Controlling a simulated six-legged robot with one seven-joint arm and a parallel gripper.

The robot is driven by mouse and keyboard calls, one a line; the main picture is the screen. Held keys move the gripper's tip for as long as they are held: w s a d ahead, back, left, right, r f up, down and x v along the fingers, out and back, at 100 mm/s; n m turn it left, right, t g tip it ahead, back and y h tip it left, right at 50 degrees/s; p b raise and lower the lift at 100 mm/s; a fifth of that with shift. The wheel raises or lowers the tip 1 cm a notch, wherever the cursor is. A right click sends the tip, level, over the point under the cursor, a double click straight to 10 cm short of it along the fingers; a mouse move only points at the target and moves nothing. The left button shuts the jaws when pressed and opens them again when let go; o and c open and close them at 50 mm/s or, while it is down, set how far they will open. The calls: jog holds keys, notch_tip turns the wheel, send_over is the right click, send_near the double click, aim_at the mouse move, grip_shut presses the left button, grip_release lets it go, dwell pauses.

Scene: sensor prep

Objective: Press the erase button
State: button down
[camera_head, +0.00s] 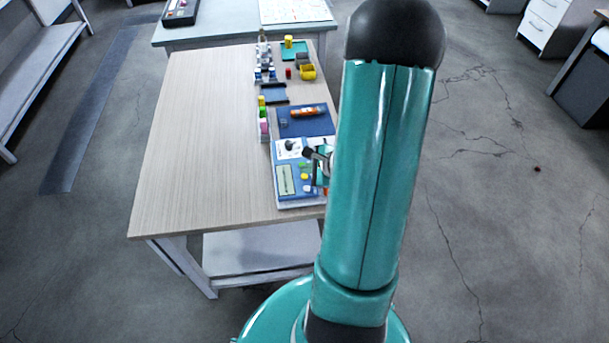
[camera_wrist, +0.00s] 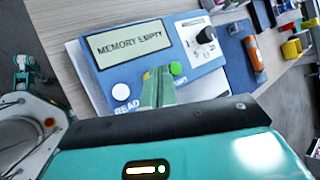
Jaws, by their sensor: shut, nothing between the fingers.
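A blue device (camera_wrist: 140,72) shows in the wrist view, with a display (camera_wrist: 130,43) that reads MEMORY EMPTY. Below the display are a green button (camera_wrist: 176,68), a white button (camera_wrist: 121,91) by the label READ, and a yellow button (camera_wrist: 146,76) partly hidden by my fingers. I cannot read an erase label. My gripper (camera_wrist: 158,82) is shut and empty, its fingertips over the button area beside the green button. Whether it touches the panel I cannot tell. In the head view, the device (camera_head: 283,199) sits at the table's near right, with my gripper (camera_head: 318,160) above it, partly hidden by my arm.
A dark knob (camera_wrist: 206,35) sits on a white panel beside the display. An orange cylinder (camera_head: 308,112) lies on a blue area beyond it. Small coloured parts and trays stand farther back along the wooden table (camera_head: 190,130). The table's left half is clear.

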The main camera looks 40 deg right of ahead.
aim_at(307, 178)
jog(key=shift+f, duration=0.1)
jog(key=shift+f, duration=0.3)
jog(key=shift+f, duration=0.4)
dwell(0.5)
jog(key=shift+r, duration=0.85)
jog(key=shift+r, duration=2.5)
